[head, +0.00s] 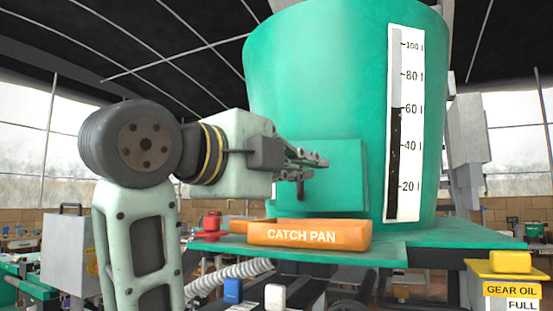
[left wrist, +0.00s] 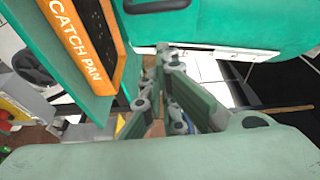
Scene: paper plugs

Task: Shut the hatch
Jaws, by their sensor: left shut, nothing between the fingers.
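The hatch (head: 345,180) is a flat green panel on the front of a large green drum (head: 320,75), above the orange catch pan. I cannot tell how far it stands from the drum wall. My left gripper (head: 320,161) is shut and empty, in front of the hatch's upper part. Contact with the hatch is not clear. The left wrist view shows its closed fingers (left wrist: 168,58) close to a pale-edged green surface (left wrist: 225,22). I cannot tell whether that surface is the hatch or the drum. My right gripper is out of view.
The orange catch pan (head: 350,238) sits on a green ledge (head: 385,252) below the hatch; it shows in the left wrist view (left wrist: 118,30). A white level scale (head: 405,125) runs down the drum. A red part (head: 211,224) is left of the pan. A yellow gear oil box (head: 511,288) stands lower right.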

